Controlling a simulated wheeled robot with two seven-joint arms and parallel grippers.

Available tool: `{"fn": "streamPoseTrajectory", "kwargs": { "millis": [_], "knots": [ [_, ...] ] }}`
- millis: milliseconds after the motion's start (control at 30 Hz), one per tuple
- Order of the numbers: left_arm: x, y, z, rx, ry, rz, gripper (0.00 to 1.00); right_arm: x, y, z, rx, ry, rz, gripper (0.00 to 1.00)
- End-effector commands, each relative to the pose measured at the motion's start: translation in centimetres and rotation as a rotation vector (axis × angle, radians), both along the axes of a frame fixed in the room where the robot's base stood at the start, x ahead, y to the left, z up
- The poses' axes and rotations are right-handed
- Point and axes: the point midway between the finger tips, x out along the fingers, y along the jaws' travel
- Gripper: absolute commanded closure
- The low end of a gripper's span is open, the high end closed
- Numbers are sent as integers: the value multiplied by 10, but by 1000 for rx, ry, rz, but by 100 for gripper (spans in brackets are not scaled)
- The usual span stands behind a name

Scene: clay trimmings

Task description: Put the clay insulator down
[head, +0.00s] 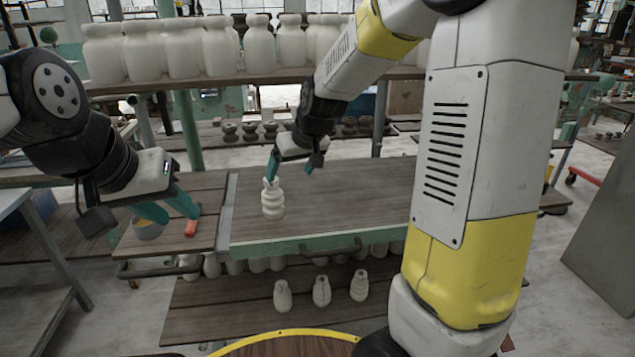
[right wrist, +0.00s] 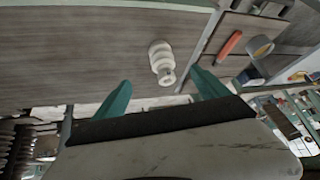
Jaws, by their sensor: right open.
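The clay insulator (head: 273,200), a pale ribbed piece, stands upright on the wooden table top (head: 350,195), near its left end. My right gripper (head: 292,170) is open just behind and above it; one teal finger overlaps its top in the head view. In the right wrist view the insulator (right wrist: 161,62) shows beyond the open fingertips (right wrist: 162,88), between them in the picture and not gripped. My left gripper (head: 174,212) hangs at the left over a side board, its teal fingers apart with nothing between them that I can see.
Pale insulators (head: 205,48) line the shelf behind; more (head: 322,291) stand on a lower shelf in front. The table right of the insulator is clear.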

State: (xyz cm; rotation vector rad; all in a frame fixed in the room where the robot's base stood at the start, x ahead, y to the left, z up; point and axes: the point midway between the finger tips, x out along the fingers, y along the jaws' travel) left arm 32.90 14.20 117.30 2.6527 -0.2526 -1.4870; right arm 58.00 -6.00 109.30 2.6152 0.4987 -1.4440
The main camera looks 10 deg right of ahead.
Motion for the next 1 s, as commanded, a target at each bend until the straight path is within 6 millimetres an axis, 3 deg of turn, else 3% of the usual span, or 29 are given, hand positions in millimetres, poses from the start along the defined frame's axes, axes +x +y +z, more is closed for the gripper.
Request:
{"fn": "streamPoseTrajectory", "kwargs": {
  "millis": [33, 200, 400, 500, 700, 1000],
  "knots": [
    [0, 0, 0, 0, 0, 0, 64, -20, -12, 21, 23, -5, -22, 15],
    [0, 0, 0, 0, 0, 0, 64, -99, -42, 63, 76, 14, -91, 15],
    [0, 0, 0, 0, 0, 0, 64, -188, -68, 83, 98, 26, -172, 15],
    [0, 0, 0, 0, 0, 0, 64, -221, -75, 83, 98, 31, -205, 15],
    [0, 0, 0, 0, 0, 0, 64, -250, -82, 80, 94, 37, -240, 15],
    [0, 0, 0, 0, 0, 0, 64, -252, -82, 80, 94, 37, -242, 15]
  ]
}}
